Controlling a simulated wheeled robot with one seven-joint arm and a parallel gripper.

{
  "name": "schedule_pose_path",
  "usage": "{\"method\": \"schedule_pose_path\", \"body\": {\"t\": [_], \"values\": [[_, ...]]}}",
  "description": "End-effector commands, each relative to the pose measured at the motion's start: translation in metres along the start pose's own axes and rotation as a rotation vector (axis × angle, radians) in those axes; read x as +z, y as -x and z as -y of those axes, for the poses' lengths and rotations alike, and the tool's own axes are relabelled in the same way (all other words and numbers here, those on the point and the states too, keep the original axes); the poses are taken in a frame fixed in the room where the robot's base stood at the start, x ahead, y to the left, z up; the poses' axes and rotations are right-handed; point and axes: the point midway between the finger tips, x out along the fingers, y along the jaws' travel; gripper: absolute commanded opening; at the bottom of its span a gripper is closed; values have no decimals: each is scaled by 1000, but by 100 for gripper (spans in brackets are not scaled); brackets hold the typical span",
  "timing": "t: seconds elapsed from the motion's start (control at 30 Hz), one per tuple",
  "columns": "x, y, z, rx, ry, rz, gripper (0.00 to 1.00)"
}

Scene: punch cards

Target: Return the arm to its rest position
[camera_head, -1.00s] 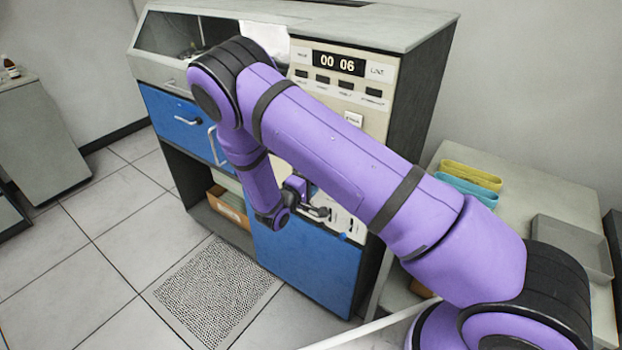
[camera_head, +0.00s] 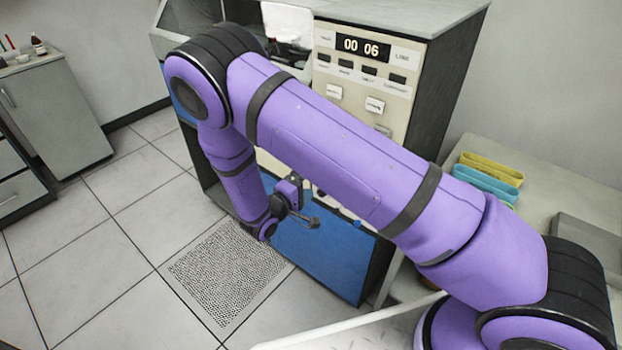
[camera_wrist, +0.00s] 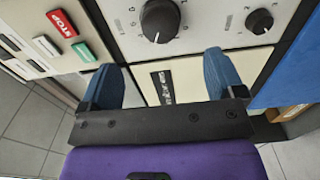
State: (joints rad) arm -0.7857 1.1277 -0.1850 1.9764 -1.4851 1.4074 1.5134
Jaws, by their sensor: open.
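My purple arm reaches across the head view, bent at the elbow with its forearm hanging down. My gripper (camera_head: 312,222) is at the forearm's end, in front of the blue lower panel of the punch card machine (camera_head: 330,250). In the wrist view my gripper (camera_wrist: 165,75) has its two blue fingers wide apart with nothing between them. Beyond the fingers is the machine's cream panel with black knobs (camera_wrist: 160,20), a red STOP button (camera_wrist: 62,23) and a green button (camera_wrist: 84,52). The counter display (camera_head: 362,48) reads 00 06. My arm hides part of the machine's front.
A side table at the right holds yellow (camera_head: 492,168) and teal (camera_head: 487,185) trays and a grey tray (camera_head: 585,240). A grey cabinet (camera_head: 58,115) stands at the left with a small bottle (camera_head: 38,44) on top. Tiled floor with a perforated panel (camera_head: 225,270) lies open at front left.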

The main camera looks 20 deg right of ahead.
Motion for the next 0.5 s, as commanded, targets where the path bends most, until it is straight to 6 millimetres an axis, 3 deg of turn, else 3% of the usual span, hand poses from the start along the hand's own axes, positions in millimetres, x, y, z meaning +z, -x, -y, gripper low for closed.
{"method": "schedule_pose_path", "body": {"t": [0.5], "values": [[1, -2, -5, -5, -2, 12, 88]]}}
